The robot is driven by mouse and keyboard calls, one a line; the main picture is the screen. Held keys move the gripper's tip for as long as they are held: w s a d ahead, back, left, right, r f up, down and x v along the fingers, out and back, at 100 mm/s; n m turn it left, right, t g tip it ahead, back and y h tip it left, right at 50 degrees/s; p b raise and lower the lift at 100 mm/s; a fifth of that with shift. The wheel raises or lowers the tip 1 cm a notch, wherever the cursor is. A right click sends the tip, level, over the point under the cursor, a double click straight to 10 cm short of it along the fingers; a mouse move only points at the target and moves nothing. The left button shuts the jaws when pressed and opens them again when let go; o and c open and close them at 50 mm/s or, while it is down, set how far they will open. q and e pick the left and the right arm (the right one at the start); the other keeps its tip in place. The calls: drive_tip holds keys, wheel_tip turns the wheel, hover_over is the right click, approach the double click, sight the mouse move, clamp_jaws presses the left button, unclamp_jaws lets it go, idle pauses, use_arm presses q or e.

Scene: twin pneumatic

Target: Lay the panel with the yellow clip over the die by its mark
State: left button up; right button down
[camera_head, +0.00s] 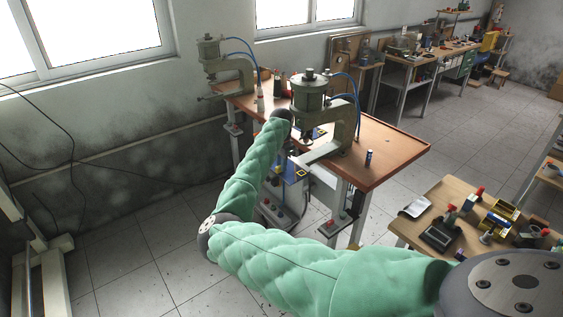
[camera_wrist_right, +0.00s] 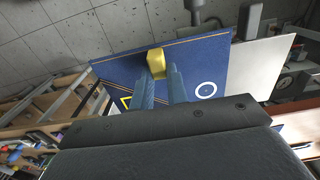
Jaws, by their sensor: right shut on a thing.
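My right gripper (camera_wrist_right: 163,84) is shut on the yellow clip (camera_wrist_right: 156,61) in the right wrist view. The clip sits on a dark blue panel (camera_wrist_right: 200,65) that spreads out in front of the fingers. The panel has a white ring mark (camera_wrist_right: 206,89) to the right of the fingers and a yellow square outline (camera_wrist_right: 125,102) to their left, partly covered by the gripper. In the head view my right arm reaches to the near bench press (camera_head: 346,120), and its wrist hides the fingers. I cannot make out the die. My left gripper is not in view.
A second press (camera_head: 228,68) stands farther left on the orange-brown bench (camera_head: 390,150). A small dark blue can (camera_head: 368,157) stands near the bench's front edge. A cluttered wooden table (camera_head: 435,190) is at the right. The floor at the left is mostly clear.

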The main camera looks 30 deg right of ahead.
use_arm(q)
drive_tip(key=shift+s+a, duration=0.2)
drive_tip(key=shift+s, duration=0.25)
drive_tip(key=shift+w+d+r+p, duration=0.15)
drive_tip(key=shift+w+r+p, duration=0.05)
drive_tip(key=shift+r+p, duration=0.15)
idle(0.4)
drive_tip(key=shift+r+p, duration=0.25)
drive_tip(key=shift+p, duration=0.05)
idle(0.5)
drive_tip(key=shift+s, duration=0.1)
use_arm(e)
drive_tip(key=shift+f, duration=0.3)
idle(0.7)
drive_tip(key=c, duration=1.3)
unclamp_jaws()
